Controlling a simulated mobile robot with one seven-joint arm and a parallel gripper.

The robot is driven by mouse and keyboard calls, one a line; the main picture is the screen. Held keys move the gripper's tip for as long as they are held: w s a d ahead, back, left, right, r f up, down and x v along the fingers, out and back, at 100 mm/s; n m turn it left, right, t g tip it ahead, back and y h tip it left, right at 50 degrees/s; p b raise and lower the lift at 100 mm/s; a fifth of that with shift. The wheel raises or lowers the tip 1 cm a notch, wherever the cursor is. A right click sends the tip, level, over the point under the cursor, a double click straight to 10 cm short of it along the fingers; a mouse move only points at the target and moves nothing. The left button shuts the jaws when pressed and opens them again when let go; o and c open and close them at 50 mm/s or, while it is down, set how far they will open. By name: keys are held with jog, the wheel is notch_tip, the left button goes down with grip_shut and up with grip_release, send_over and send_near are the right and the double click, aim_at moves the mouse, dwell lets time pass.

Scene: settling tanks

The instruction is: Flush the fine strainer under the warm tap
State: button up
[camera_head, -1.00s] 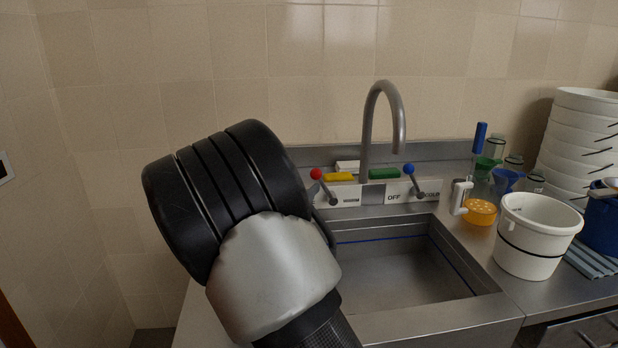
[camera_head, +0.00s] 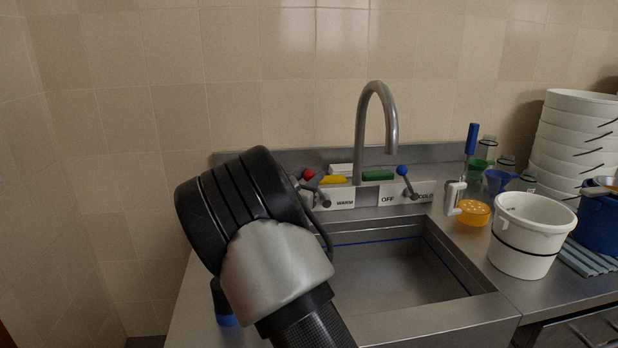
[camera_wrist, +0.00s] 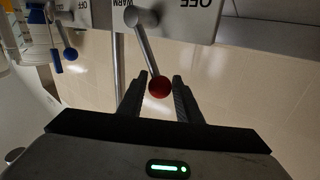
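The warm tap lever has a red ball knob (camera_head: 310,174) above the WARM label (camera_head: 345,204). In the wrist view, the red knob (camera_wrist: 160,87) appears between the two fingers of my gripper (camera_wrist: 160,76), with a narrow gap on each side. My gripper is open; its fingers are hidden behind my arm in the head view. The curved spout (camera_head: 361,125) rises over the steel sink (camera_head: 400,280), and no water shows. I cannot pick out the fine strainer for sure; an orange perforated piece (camera_head: 472,213) stands right of the sink.
A blue-knobbed cold lever (camera_head: 402,171) stands to the right. A white bucket (camera_head: 530,235), a blue bucket (camera_head: 600,225) and stacked white tubs (camera_head: 580,130) crowd the right counter. A black item with a blue end (camera_head: 226,320) is left of my arm.

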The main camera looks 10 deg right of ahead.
grip_shut()
jog(key=shift+d+r+m+p, duration=0.3)
jog(key=shift+r+p, duration=0.15)
jog(key=shift+p, duration=0.3)
jog(key=shift+d+r+m+g+p, duration=0.2)
jog(key=shift+d+m+g+p, duration=0.15)
jog(key=shift+p, duration=0.2)
jog(key=shift+d+f+m+y, duration=0.2)
jog(key=shift+d+m+y, duration=0.05)
jog(key=shift+m+y, duration=0.1)
jog(key=shift+f, duration=0.1)
jog(key=shift+o, duration=2)
grip_release()
